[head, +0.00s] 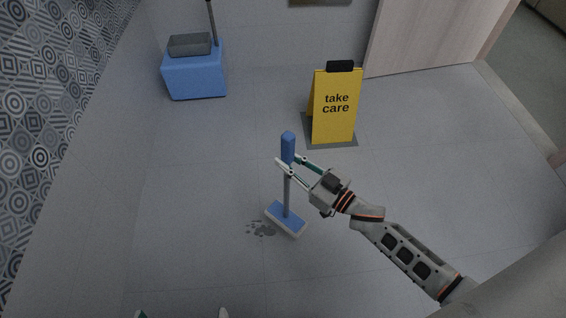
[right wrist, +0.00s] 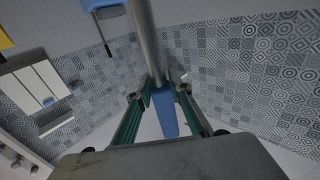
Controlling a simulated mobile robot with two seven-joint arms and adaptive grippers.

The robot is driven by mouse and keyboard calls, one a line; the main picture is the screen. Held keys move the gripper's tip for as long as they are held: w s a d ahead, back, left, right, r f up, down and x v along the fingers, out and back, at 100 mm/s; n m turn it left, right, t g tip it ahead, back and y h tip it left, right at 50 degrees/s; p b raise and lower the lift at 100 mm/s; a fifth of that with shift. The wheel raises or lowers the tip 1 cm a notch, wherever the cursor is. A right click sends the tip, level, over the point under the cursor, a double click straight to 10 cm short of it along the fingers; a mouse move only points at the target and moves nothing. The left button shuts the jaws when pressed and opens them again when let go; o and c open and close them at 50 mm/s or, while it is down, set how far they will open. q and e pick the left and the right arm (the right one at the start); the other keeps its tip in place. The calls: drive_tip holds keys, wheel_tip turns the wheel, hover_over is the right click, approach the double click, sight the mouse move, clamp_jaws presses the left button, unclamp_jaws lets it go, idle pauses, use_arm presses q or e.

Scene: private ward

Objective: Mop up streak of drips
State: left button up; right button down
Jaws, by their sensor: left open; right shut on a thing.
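The mop in the head view has a blue grip (head: 288,147), a grey pole (head: 286,195) and a flat blue-and-white head (head: 285,219). It stands nearly upright, its head on or just above the floor. A small streak of dark drips (head: 259,228) lies beside the head's left side; any part under the head is hidden. My right gripper (head: 285,168) is shut on the mop just below the blue grip. In the right wrist view the grip (right wrist: 166,115) and pole (right wrist: 144,40) pass between its fingers. My left gripper (head: 181,315) is open, its fingertips just showing at the bottom edge.
A yellow "take care" sign (head: 335,106) stands behind the mop on a dark base patch. A blue bucket (head: 195,76) with a grey top and a pole stands at the back left. A patterned wall (head: 60,100) runs along the left. The floor around the drips is clear.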

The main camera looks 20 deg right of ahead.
sight(288, 181)
use_arm(q)
drive_tip(key=s+d+f+n+b, duration=0.1)
drive_tip(key=s+d+n+b, duration=0.1)
drive_tip(key=d+n+b, duration=0.3)
drive_tip(key=shift+d+f+n+h+b, duration=0.3)
drive_tip(key=shift+d+n+h+b, duration=0.1)
drive_tip(key=shift+n, duration=0.3)
use_arm(e)
wheel_tip(288, 181, down, 8)
drive_tip(key=shift+w+d, duration=0.2)
drive_tip(key=shift+f, duration=0.1)
use_arm(q)
drive_tip(key=shift+s+f+b, duration=0.3)
drive_tip(key=shift+f, duration=0.2)
use_arm(e)
drive_tip(key=shift+f, duration=1.65)
drive_tip(key=shift+a, duration=0.1)
